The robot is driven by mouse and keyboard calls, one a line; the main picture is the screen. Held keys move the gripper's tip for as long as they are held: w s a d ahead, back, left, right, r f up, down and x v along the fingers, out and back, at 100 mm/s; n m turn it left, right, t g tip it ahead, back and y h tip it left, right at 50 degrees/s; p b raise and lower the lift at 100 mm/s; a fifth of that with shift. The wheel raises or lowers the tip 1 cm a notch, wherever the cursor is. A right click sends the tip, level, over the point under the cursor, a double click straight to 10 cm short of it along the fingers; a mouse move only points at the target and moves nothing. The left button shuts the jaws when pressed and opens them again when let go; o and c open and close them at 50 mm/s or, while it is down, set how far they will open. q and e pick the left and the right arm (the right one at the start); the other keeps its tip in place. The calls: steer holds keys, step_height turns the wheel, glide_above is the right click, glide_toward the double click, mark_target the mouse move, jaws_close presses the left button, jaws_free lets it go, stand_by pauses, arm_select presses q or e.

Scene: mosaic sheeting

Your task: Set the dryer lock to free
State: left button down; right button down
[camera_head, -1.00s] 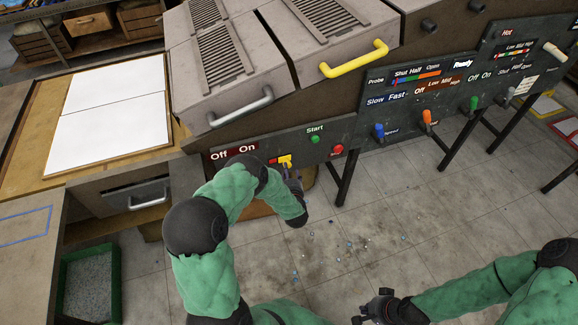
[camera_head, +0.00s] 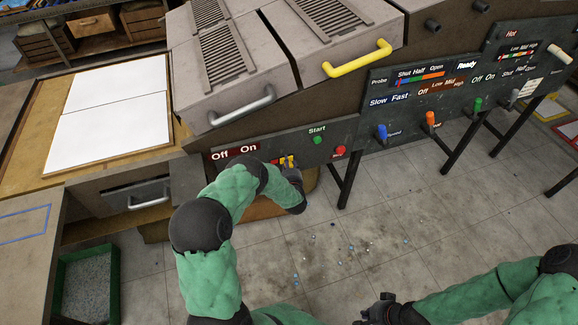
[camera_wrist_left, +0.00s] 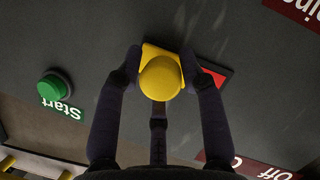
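The yellow lock slider (camera_head: 289,160) sits on the dark front panel, over a red strip, to the right of the Off/On label. It also shows in the left wrist view (camera_wrist_left: 160,78), with red showing on its right side there. My left gripper (camera_head: 290,169) is at the slider. In the left wrist view its dark fingers (camera_wrist_left: 160,72) lie on both sides of the yellow knob and appear to touch it. Any wording under the fingers is hidden. My right gripper (camera_head: 374,310) is low at the bottom, away from the panel; its opening is unclear.
A green Start button (camera_head: 318,140) and a red button (camera_head: 340,150) are right of the slider. A grey handle (camera_head: 241,108) and a yellow handle (camera_head: 357,59) stick out above. Several coloured levers, including a blue one (camera_head: 381,131), line the panel at right.

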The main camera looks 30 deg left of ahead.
mark_target(278, 162)
arm_select(q)
steer(key=shift+s+a+f, duration=0.2)
steer(key=shift+s+a, duration=0.35)
steer(key=shift+s, duration=0.25)
steer(key=shift+s+a+f, duration=0.2)
steer(key=shift+s+a, duration=0.3)
steer(key=shift+s, duration=0.3)
steer(key=shift+s+a, duration=0.2)
steer(key=shift+s, duration=0.1)
steer(key=shift+d+f, duration=0.1)
steer(key=shift+f, duration=0.05)
steer(key=shift+s, duration=0.1)
steer(key=c, duration=1)
jaws_free()
steer(key=shift+o, duration=0.5)
steer(key=shift+w+a+r, duration=0.2)
steer(key=shift+w+r, duration=0.05)
